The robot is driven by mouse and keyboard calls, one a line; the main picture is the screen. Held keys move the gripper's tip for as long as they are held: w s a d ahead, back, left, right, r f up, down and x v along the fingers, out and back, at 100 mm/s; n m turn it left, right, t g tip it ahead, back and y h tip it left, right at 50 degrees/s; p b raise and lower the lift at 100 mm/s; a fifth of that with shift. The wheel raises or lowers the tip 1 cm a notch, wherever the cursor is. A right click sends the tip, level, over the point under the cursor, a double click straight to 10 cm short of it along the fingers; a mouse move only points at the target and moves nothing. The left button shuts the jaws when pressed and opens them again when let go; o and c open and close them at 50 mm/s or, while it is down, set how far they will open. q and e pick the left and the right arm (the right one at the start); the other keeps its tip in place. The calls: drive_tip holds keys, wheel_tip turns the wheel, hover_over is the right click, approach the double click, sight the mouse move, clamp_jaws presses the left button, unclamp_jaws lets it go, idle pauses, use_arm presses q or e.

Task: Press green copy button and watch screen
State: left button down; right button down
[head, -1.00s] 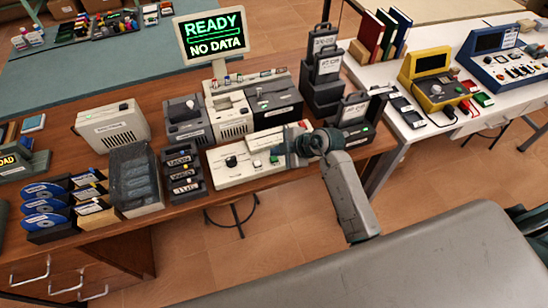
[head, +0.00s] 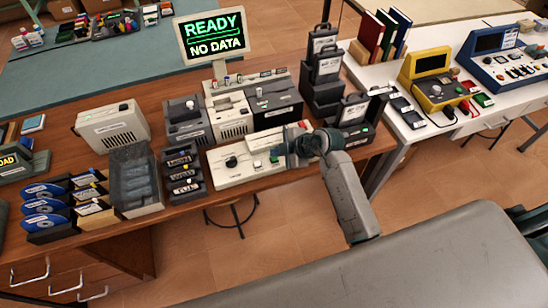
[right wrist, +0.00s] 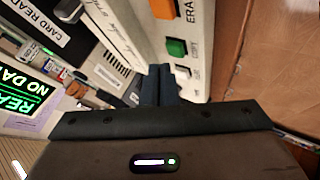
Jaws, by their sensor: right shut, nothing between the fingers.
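The cream control panel (head: 232,178) lies on the desk front with a black knob. The green copy button (right wrist: 176,47) sits on the panel, below an orange button marked "ERA..."; in the head view it is a small green spot (head: 274,159). My right gripper (right wrist: 160,70) is shut and empty, its fingertips close to the green button; I cannot tell if they touch it. My left gripper is not in view.
A card reader (right wrist: 45,22) and dark boxes stand behind the panel. A rack of labelled cartridges (head: 184,172) is left of the panel. A white table (head: 400,150) with yellow and blue devices is at the right.

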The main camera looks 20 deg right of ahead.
sight(278, 160)
idle(0.7)
drive_tip(key=shift+f, duration=0.35)
drive_tip(key=shift+f, duration=0.45)
idle(0.4)
idle(0.4)
drive_tip(key=shift+r+p, duration=0.8)
drive_tip(key=shift+p, duration=0.5)
wheel_tip(278, 160, up, 5)
drive_tip(key=p, duration=0.6)
